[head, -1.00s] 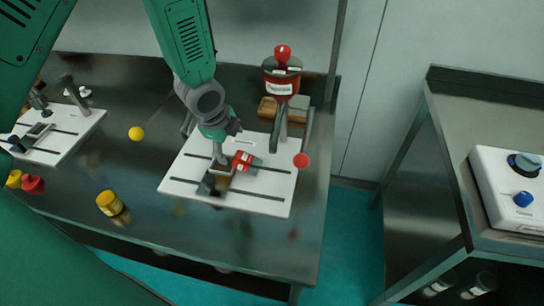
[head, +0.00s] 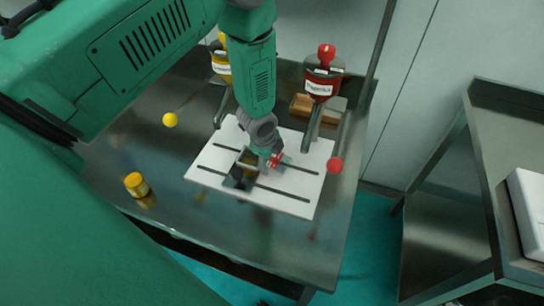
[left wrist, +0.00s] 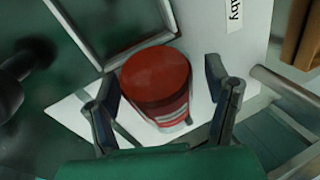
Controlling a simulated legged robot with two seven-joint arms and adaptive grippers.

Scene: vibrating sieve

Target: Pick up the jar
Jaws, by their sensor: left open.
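A jar with a red lid (left wrist: 157,72) and a pale label band stands on the white board (head: 215,158). It also shows as a small patch of red in the head view (head: 275,159), mostly hidden by my left gripper. My left gripper (left wrist: 163,69) is open over the jar, with one finger on each side of it in the left wrist view. I see gaps between the fingers and the jar. A yellow jar (head: 137,184) stands apart on the metal table, left of the board. My right gripper is not in view.
A dispenser with a red top (head: 321,80) and one with a yellow band (head: 221,66) stand behind the board. A dark square frame (head: 242,170) sits on the board beside the jar. The metal table (head: 240,235) is clear in front.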

